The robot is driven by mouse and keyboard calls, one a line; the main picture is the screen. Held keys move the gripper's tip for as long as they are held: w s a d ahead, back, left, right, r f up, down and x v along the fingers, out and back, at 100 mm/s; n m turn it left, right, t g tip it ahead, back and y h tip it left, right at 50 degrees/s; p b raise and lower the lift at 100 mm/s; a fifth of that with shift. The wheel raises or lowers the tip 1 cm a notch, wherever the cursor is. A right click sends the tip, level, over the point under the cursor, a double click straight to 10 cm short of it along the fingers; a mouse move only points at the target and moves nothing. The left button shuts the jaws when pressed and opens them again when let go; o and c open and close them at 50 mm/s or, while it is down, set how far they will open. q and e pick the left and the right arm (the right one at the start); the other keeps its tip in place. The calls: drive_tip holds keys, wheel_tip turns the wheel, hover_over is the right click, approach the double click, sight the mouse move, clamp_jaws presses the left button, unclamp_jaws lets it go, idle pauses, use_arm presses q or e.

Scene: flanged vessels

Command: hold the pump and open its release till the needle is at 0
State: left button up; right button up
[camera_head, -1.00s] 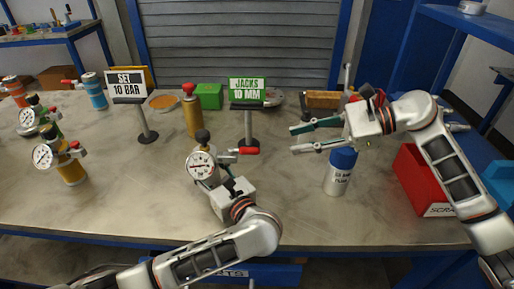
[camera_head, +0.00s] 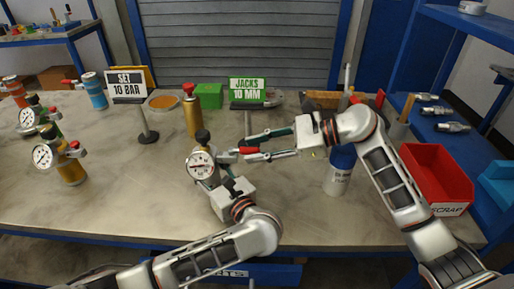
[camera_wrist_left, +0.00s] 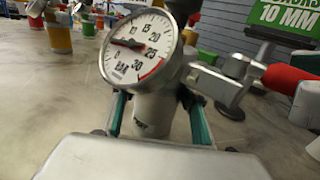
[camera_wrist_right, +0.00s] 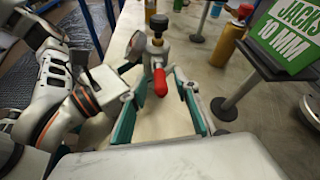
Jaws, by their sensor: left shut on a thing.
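The pump (camera_head: 203,165) stands upright on the bench, with a round white gauge and a dark top knob. My left gripper (camera_wrist_left: 155,112) is shut on the pump's body below the gauge. In the left wrist view the gauge (camera_wrist_left: 140,48) has its needle pointing left, above the low end of the scale; its exact reading is hard to tell. The release lever with its red grip (camera_head: 249,150) sticks out to the right of the pump. My right gripper (camera_head: 246,147) is open, its fingers on either side of the red grip; the right wrist view shows the grip (camera_wrist_right: 160,82) between them.
A "JACKS 10 MM" sign (camera_head: 247,90) and a brass-coloured cylinder with a red top (camera_head: 192,115) stand behind. More gauge pumps (camera_head: 60,160) stand at left.

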drive_tip(key=shift+c, duration=0.5)
clamp_jaws()
